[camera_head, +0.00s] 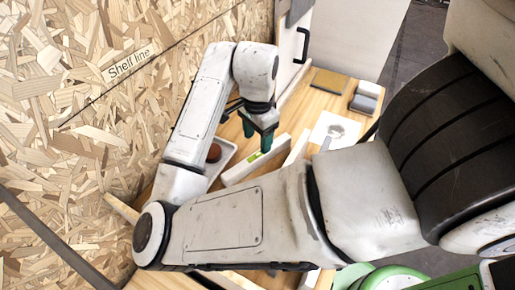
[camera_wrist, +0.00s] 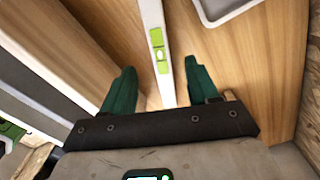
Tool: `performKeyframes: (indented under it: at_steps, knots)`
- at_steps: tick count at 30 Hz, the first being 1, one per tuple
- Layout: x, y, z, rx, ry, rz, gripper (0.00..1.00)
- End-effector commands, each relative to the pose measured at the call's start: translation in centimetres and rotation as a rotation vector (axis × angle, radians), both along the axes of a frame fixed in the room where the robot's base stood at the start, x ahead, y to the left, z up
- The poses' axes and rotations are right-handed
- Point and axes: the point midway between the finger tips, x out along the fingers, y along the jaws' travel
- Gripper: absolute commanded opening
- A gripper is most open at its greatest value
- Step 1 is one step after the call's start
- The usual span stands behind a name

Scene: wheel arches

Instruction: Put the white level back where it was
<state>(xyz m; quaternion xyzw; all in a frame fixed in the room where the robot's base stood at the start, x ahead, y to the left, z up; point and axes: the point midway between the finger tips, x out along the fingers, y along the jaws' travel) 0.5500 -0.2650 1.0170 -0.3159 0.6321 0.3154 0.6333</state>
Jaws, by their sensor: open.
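The white level (camera_head: 256,160) lies on the wooden bench top, in front of and below my gripper in the head view. In the wrist view the level (camera_wrist: 153,22) is a white bar with a green vial window, running away between my two green fingers. My gripper (camera_wrist: 158,85) is open, with a finger on each side of the level and a gap to each. In the head view my gripper (camera_head: 259,140) points down just above the level. Whether the fingertips reach down beside the level is hard to tell.
A grey-white tray (camera_head: 221,162) with a round brown thing (camera_head: 214,153) is left of the level. A white sheet (camera_head: 334,131), a grey block (camera_head: 365,98) and a tan board (camera_head: 330,82) lie farther back. A chipboard wall (camera_head: 80,110) stands on the left.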

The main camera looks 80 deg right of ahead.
Motion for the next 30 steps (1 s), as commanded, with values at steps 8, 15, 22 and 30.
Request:
performKeyframes:
  at_steps: [8,15,22,30]
  knots:
    - [0.0,0.0,3.7,0.000,-0.002,-0.002,0.59]
    - [0.0,0.0,4.1,0.000,0.000,-0.001,0.59]
    - [0.0,0.0,4.1,-0.001,0.001,-0.001,0.59]
    - [0.0,0.0,4.1,-0.001,0.001,-0.001,0.59]
